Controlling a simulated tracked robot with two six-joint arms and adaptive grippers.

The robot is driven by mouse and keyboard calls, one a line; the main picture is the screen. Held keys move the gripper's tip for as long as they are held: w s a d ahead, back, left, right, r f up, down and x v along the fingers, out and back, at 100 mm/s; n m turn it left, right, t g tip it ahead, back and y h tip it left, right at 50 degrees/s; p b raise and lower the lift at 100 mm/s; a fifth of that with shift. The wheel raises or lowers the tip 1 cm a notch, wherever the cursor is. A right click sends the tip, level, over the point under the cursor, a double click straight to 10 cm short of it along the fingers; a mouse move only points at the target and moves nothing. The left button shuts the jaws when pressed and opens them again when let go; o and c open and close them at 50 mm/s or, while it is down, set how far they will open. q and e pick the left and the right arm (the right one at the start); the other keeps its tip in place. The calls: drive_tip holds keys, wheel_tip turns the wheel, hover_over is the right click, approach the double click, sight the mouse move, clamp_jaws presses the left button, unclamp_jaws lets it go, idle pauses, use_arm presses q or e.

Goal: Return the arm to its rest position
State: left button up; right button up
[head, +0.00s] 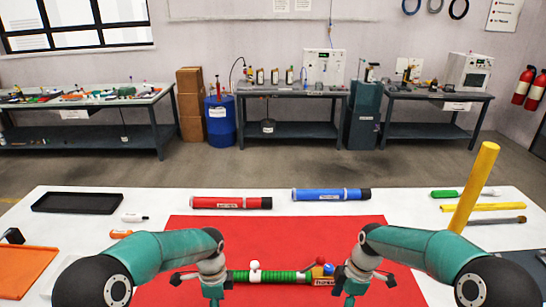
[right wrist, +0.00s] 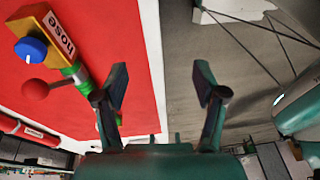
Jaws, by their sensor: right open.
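The green ribbed tube (head: 275,276) lies on the red mat (head: 290,232) between my two grippers in the head view. It has a white ball on its left part, and its right end has a yellow nose block (head: 323,281) with a red ball and a blue knob. My right gripper (head: 362,288) is right of the nose block, open and empty. In the right wrist view its fingers (right wrist: 162,95) are wide apart, with the nose block (right wrist: 48,35) to their left. My left gripper (head: 205,288) is left of the tube; its fingers look spread, with nothing seen between them.
A red tube (head: 230,203) and a blue tube (head: 325,195) lie behind the mat. A yellow bar (head: 473,187) stands tilted at the right, near lying rods. A black tray (head: 78,203) and an orange tray (head: 22,270) are at the left.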

use_arm(q)
drive_tip(key=s+f+n+h, duration=0.1)
drive_tip(key=s+f+n, duration=0.4)
drive_tip(key=s, duration=0.3)
drive_tip(key=s+d+f+n+t+h, duration=0.1)
drive_tip(key=s+f+n, duration=0.4)
drive_tip(key=s+n, duration=0.3)
drive_tip(key=s+d+f+n+h+b, duration=0.1)
drive_tip(key=s+f+n+h, duration=0.1)
drive_tip(key=s+f+n, duration=0.3)
drive_tip(key=s+n, duration=0.1)
drive_tip(key=s, duration=0.3)
drive_tip(key=shift+d+n, duration=0.15)
drive_tip(key=shift+n, duration=0.15)
use_arm(e)
drive_tip(key=s+a+f+m, duration=0.2)
drive_tip(key=s+f+m, duration=0.6)
drive_tip(key=s+m, duration=0.2)
drive_tip(key=s+a+f+m+t+y, duration=0.1)
drive_tip(key=s+a+f+m, duration=0.2)
drive_tip(key=s+f+m, duration=0.6)
drive_tip(key=s, duration=0.5)
drive_tip(key=shift+s+f+m, duration=0.15)
drive_tip(key=shift+s+m, duration=0.1)
drive_tip(key=shift+m, duration=0.15)
use_arm(q)
drive_tip(key=shift+f, duration=0.15)
use_arm(e)
drive_tip(key=shift+c, duration=0.2)
